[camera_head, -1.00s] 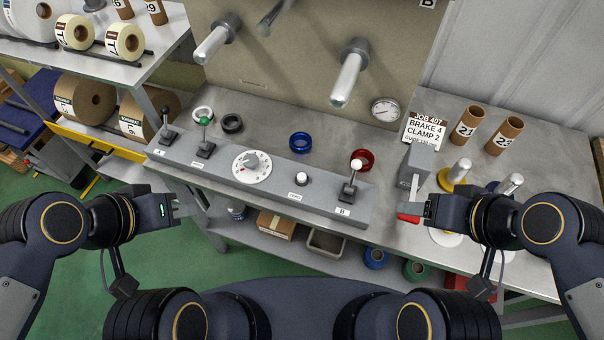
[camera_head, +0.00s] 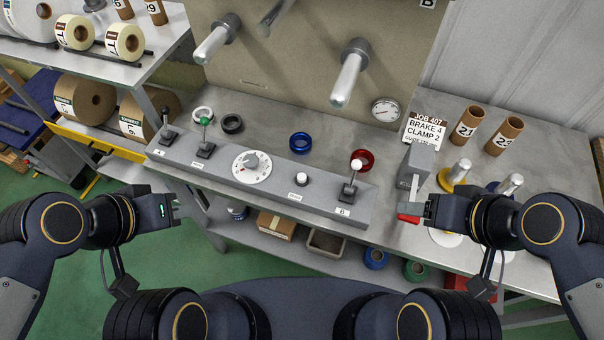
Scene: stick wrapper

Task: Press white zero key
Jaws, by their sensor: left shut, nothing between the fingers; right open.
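The white zero key (camera_head: 302,179) is a small round white button on the sloped grey control panel (camera_head: 262,190). It sits between the white dial (camera_head: 251,167) and the white-knobbed lever marked B (camera_head: 353,182), with a small label at its lower left. My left gripper (camera_head: 183,207) is shut and empty, left of the panel's front edge, well away from the key. My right gripper (camera_head: 418,208) is open, right of the panel, near a red part (camera_head: 408,218) below a grey upright device (camera_head: 413,166). Neither gripper touches the key.
A green-knobbed lever (camera_head: 205,138) and a black-knobbed lever (camera_head: 167,126) stand on the panel's left part. Blue (camera_head: 300,142) and red (camera_head: 362,160) rings lie behind the panel. Metal rollers (camera_head: 350,73) jut out above. The space in front of the panel is clear.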

